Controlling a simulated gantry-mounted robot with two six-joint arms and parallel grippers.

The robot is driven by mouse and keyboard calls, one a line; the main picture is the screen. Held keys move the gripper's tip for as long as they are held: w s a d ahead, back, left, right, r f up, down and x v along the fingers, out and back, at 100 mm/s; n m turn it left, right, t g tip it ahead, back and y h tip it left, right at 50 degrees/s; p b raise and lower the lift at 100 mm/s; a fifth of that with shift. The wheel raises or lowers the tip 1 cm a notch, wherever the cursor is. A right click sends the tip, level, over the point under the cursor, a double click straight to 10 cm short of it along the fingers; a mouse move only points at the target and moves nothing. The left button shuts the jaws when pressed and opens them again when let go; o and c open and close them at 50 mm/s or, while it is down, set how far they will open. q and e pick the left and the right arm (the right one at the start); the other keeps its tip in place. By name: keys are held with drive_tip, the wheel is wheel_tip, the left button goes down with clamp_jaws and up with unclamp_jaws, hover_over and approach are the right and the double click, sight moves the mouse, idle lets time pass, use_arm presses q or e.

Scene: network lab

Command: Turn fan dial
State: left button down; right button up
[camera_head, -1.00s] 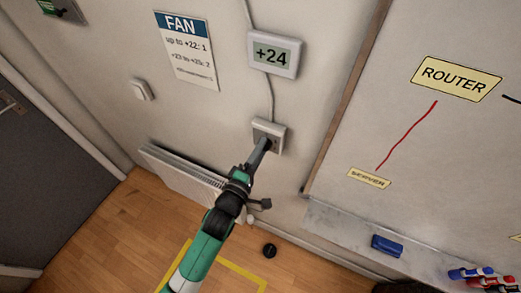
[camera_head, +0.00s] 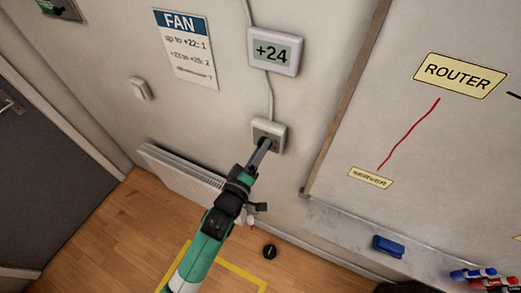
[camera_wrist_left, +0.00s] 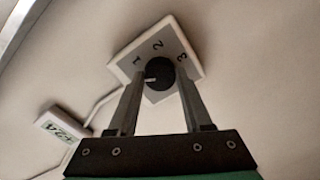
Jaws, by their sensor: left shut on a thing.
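The fan dial is a black round knob (camera_wrist_left: 160,73) on a square white wall plate (camera_head: 275,125), with 1, 2 and 3 printed around it. In the left wrist view its white mark points to the lower left, below the 1. My left gripper (camera_head: 264,142) is at the plate, shut on the knob with one finger (camera_wrist_left: 132,100) on each side. The fingers hide most of the knob in the head view. A display (camera_head: 273,52) above the plate reads +24. My right gripper is not in view.
A FAN sign (camera_head: 186,48) reads "up to +22: 1" and "+23 to +25: 2"; its lowest line is unreadable. A light switch (camera_head: 140,89), a radiator (camera_head: 175,174) and a whiteboard (camera_head: 420,130) are nearby. A small black object (camera_head: 269,252) lies on the floor.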

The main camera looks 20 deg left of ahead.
use_arm(q)
drive_tip(key=shift+m+p, duration=1.5)
drive_tip(key=shift+m, duration=7)
drive_tip(key=shift+c, duration=1.6)
unclamp_jaws()
drive_tip(key=shift+s, duration=0.15)
